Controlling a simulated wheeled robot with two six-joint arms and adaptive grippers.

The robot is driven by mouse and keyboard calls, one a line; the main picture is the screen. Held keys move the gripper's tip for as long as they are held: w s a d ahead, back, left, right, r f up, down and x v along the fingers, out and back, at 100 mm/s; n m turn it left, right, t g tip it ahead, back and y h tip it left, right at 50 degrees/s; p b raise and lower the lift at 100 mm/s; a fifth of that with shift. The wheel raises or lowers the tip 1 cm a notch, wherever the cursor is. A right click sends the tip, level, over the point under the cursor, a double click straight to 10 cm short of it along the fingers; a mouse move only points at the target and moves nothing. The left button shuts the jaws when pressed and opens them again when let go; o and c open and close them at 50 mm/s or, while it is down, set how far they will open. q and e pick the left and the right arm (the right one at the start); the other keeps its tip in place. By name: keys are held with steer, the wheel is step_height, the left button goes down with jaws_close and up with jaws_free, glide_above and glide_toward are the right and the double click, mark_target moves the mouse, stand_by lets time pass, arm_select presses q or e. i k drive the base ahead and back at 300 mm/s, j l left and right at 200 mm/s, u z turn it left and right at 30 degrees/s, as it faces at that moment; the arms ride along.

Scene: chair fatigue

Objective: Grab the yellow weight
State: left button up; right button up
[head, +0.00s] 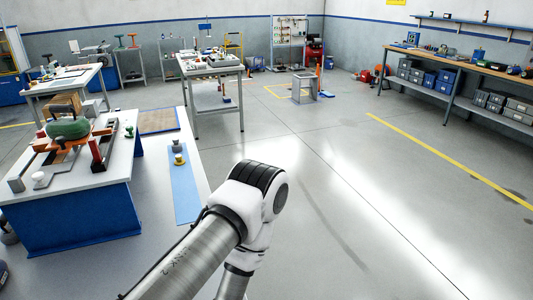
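A small yellow weight (179,160) stands on a long blue mat (185,200) on the white-topped table at the left. A small grey piece (177,147) shows just behind it or on it; I cannot tell which. One of my arms crosses the lower middle of the view, with its elbow to the right of the mat and its lower link running down out of the frame. Neither of my grippers shows in the head view.
The white table (125,165) with a blue base also bears a fixture with a green cushion-like part (68,128). A second workbench (212,72) stands behind. Shelved benches line the right wall (470,68).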

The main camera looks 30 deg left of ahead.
mark_target(179, 162)
steer(key=i+l+z, duration=0.3)
steer(key=i+l, duration=0.15)
steer(key=i, duration=0.3)
steer(key=i+l+z, duration=0.2)
steer(key=i, duration=0.2)
steer(key=i+j+u, duration=0.15)
steer(key=i+u, duration=0.25)
steer(key=i+j+u, duration=0.1)
steer(key=u, duration=0.35)
steer(key=i+l+u, duration=0.1)
steer(key=i+u, duration=0.3)
steer(key=i+l+u, duration=0.15)
steer(key=i+u, duration=0.25)
